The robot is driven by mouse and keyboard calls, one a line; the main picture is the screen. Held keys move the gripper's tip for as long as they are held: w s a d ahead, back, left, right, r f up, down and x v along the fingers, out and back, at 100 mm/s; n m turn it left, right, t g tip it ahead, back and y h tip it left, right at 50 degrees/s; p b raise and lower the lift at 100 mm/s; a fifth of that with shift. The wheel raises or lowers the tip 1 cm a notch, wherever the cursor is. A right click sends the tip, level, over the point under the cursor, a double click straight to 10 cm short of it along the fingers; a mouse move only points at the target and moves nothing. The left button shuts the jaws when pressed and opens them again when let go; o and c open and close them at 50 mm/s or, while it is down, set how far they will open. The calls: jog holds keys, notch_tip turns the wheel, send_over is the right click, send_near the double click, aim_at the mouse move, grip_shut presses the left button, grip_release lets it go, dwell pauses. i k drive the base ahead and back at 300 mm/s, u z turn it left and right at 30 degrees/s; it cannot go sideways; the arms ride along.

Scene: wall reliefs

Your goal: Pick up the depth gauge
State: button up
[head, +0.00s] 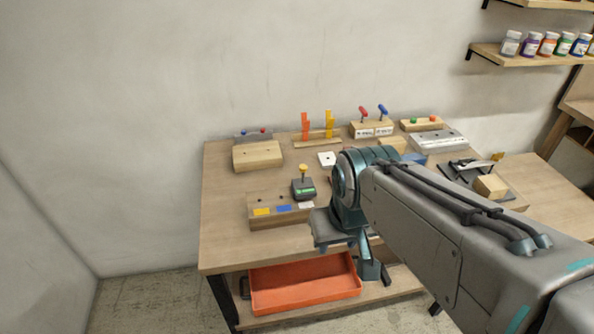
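A small dark block with a green display and a yellow knob on top (304,188) stands upright on the workbench, left of my arm. It may be the depth gauge, but at this size I cannot be sure. My gripper (358,250) is at the front of the bench, right of and nearer than this block, and apart from it in the picture. My arm hides much of the gripper and the bench behind it. I cannot see whether the fingers are open or hold anything.
The wooden workbench (225,231) carries a slotted wooden block (258,156), a board with coloured labels (275,222), orange and yellow upright pieces (305,126), and a lever block (372,130). An orange tray (305,289) is below. The bench's left front is clear.

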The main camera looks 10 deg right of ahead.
aim_at(307, 191)
jog(key=u, duration=2.4)
jog(key=k, duration=1.4)
jog(key=z, duration=1.7)
jog(key=i, duration=1)
jog(key=z, duration=0.05)
